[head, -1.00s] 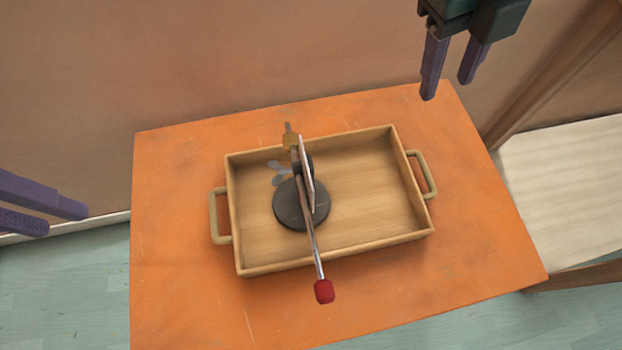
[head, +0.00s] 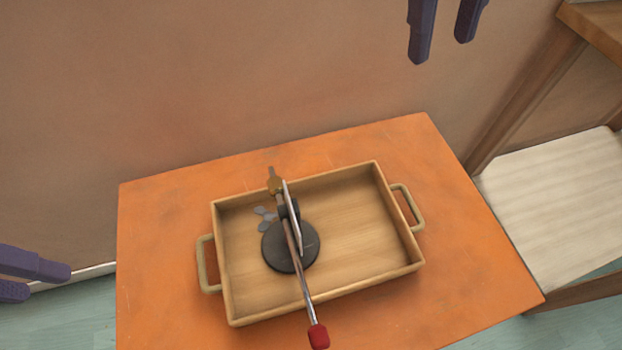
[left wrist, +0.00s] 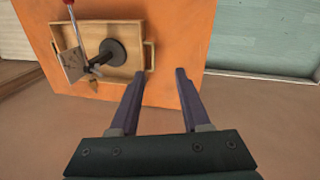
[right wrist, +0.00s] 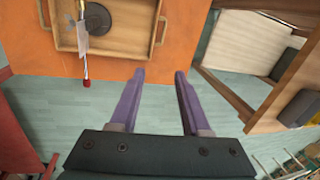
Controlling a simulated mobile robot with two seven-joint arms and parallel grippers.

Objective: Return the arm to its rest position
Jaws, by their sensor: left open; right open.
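My left gripper (head: 48,282) is at the left edge of the head view, off the left side of the orange table. Its fingers are apart and empty, as the left wrist view also shows (left wrist: 158,75). My right gripper (head: 442,50) is at the top right of the head view, beyond the table's far edge in the picture. Its fingers are open with nothing between them in the right wrist view (right wrist: 160,74). Neither gripper touches anything. Most of both arms is out of the head view.
A wooden tray (head: 398,268) with two handles sits on the orange table (head: 160,260). In it stands a round black base (head: 291,246) bearing an upright thin plate and a rod with a red end (head: 318,336). A pale-topped wooden piece (head: 560,190) stands at right.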

